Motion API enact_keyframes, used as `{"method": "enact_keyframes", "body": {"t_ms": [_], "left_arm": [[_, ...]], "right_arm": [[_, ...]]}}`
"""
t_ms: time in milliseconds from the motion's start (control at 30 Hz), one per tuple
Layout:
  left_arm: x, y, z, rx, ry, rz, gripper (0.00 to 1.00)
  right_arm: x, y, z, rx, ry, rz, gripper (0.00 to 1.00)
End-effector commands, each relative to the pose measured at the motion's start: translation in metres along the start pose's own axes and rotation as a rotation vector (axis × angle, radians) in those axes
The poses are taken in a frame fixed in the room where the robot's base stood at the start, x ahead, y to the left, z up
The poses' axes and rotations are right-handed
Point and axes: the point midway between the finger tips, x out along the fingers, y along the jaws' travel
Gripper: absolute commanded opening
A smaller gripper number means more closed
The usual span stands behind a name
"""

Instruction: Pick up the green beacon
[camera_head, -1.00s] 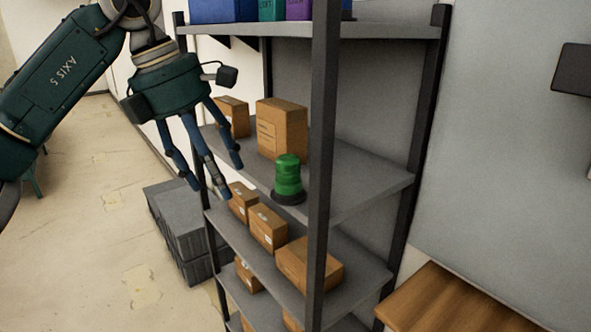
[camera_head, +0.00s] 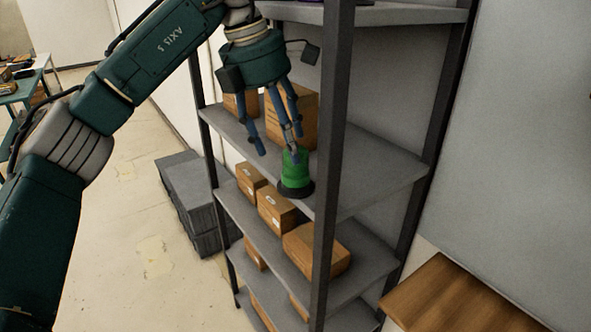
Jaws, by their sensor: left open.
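The green beacon (camera_head: 296,176) stands upright on a dark round base on a grey shelf, close to the front post of the rack. My left gripper (camera_head: 281,148) is open, with its fingers pointing down just above and to the left of the beacon. One finger overlaps the beacon's top in the picture; I cannot tell whether it touches. My right gripper is not in view.
The dark rack post (camera_head: 328,170) stands just right of the beacon. Cardboard boxes (camera_head: 296,108) sit behind it on the same shelf, and more boxes (camera_head: 277,210) on the shelf below. Grey crates (camera_head: 188,190) stand on the floor at left. A wooden surface (camera_head: 455,295) is at lower right.

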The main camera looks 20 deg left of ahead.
Motion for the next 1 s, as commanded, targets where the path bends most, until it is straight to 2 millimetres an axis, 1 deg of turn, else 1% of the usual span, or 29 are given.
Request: {"method": "enact_keyframes", "body": {"t_ms": [33,67,100,133,200,333,467,633,667,700,767,800,867,933,967,1000], "left_arm": [[-0.001,-0.001,0.007,0.002,0.001,-0.002,0.61],[0.0,-0.001,0.012,0.003,0.001,-0.002,0.61],[0.01,0.0,0.008,0.001,0.004,-0.003,0.61],[0.016,0.0,0.008,0.001,0.004,-0.003,0.61],[0.028,-0.001,0.007,0.002,0.004,-0.003,0.61],[0.045,-0.001,0.008,0.001,0.002,-0.002,0.61],[0.052,-0.001,0.008,0.001,0.0,-0.001,0.61],[0.053,-0.001,0.008,0.001,0.0,0.0,0.61],[0.053,-0.001,0.008,0.002,0.0,0.0,0.59],[0.052,-0.001,0.008,0.002,0.0,0.0,0.51],[0.052,-0.001,0.008,0.002,0.0,0.0,0.39],[0.052,-0.001,0.008,0.002,0.0,0.0,0.31],[0.052,-0.001,0.008,0.002,0.0,-0.001,0.19],[0.052,-0.001,0.008,0.002,0.0,-0.001,0.05],[0.053,-0.001,0.008,0.002,0.0,-0.001,0.01],[0.051,-0.001,0.008,0.002,-0.003,0.0,0.01]], "right_arm": [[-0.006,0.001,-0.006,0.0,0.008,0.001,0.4],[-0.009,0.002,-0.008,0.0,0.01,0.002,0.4],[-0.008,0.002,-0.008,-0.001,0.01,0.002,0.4],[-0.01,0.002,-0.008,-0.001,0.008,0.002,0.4],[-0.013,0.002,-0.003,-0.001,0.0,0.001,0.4],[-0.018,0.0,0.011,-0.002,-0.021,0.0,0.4],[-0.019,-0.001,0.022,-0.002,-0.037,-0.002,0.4],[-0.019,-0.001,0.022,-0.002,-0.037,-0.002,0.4],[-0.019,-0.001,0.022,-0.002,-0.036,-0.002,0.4],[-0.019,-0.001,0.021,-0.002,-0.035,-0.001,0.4],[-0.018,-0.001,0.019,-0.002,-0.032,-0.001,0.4],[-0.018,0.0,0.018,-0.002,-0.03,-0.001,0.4],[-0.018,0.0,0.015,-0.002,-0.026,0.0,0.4],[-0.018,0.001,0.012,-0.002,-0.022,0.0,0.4],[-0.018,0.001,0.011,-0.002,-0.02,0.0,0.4],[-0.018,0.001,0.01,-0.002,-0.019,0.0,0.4]]}}
